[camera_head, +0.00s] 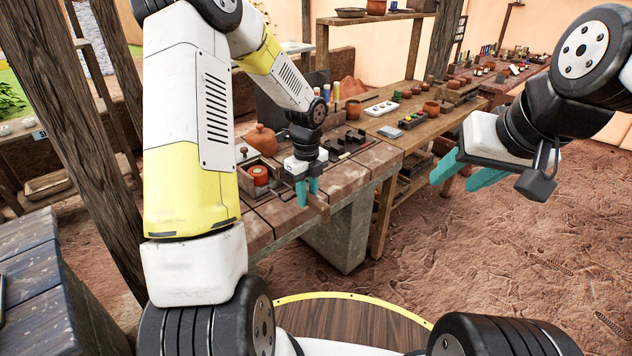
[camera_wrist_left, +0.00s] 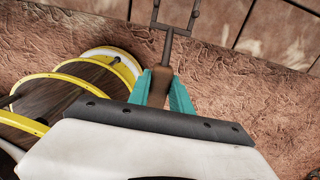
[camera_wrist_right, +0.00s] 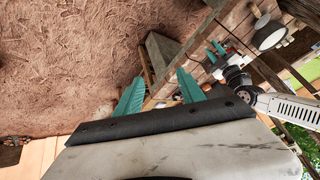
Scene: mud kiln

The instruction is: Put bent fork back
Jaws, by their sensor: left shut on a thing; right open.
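My left gripper (camera_head: 307,190) is shut on the brown wooden handle of the bent fork (camera_head: 319,207), at the front edge of the brick-topped bench. In the left wrist view, the fork's dark metal forked end (camera_wrist_left: 176,30) extends from the handle, away from my gripper (camera_wrist_left: 161,80). It overlaps the bench edge in that view; I cannot tell whether it touches. My right gripper (camera_head: 457,182) is open and empty, out over the dirt floor at the right. Its spread teal fingers also show in the right wrist view (camera_wrist_right: 159,80).
On the brick bench (camera_head: 368,163) stand a lidded clay pot (camera_head: 262,139), a wooden box with a red-topped jar (camera_head: 258,177) and a dark slotted rack (camera_head: 350,141). A wooden table (camera_head: 425,128) with pots stands behind. A wooden post (camera_head: 75,100) rises at left. The floor at right is clear.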

